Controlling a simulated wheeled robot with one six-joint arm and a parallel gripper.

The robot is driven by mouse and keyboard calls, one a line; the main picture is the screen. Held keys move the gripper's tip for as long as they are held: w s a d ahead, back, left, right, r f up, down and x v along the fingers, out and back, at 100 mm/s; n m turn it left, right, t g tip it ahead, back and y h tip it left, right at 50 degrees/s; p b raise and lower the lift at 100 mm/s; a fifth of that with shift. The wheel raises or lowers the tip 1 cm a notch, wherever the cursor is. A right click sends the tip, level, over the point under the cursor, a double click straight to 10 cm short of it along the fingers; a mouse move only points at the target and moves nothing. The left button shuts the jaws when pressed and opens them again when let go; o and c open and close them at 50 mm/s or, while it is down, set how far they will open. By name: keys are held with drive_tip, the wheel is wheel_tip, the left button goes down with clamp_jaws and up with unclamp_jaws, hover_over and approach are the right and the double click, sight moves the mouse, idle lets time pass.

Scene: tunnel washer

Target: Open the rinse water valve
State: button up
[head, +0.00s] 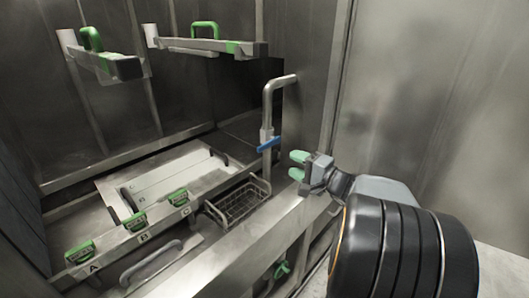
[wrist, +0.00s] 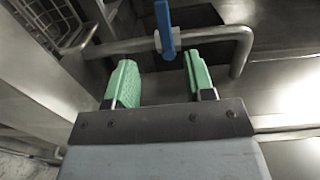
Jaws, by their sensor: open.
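The rinse water valve has a blue lever handle (head: 269,144) on a bent steel pipe (head: 268,100) that stands by the right wall of the washer. In the wrist view the blue handle (wrist: 165,28) shows ahead of my gripper, between the lines of the two fingers and beyond their tips. My gripper (head: 298,165) has green finger pads and is open and empty. In the head view it is just right of and below the blue handle, apart from it. In the wrist view the gripper (wrist: 160,75) touches nothing.
A wire basket (head: 240,203) lies below the valve. A rail with several green latches (head: 135,222) marked with letters is at left. Two bars with green handles (head: 205,30) hang above. A steel ledge (head: 250,235) runs below my gripper. Another green handle (head: 282,269) is lower down.

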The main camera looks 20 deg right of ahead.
sight(265, 147)
drive_tip(key=p+x, duration=0.1)
drive_tip(key=x, duration=0.3)
drive_tip(key=p+x, duration=0.1)
drive_tip(key=x, duration=0.4)
drive_tip(key=d+p+x, duration=0.1)
drive_tip(key=x, duration=0.3)
drive_tip(key=shift+w+a+r, duration=0.1)
drive_tip(key=shift+w+r, duration=0.1)
drive_tip(key=shift+w, duration=0.15)
drive_tip(key=shift+c, duration=0.3)
clamp_jaws()
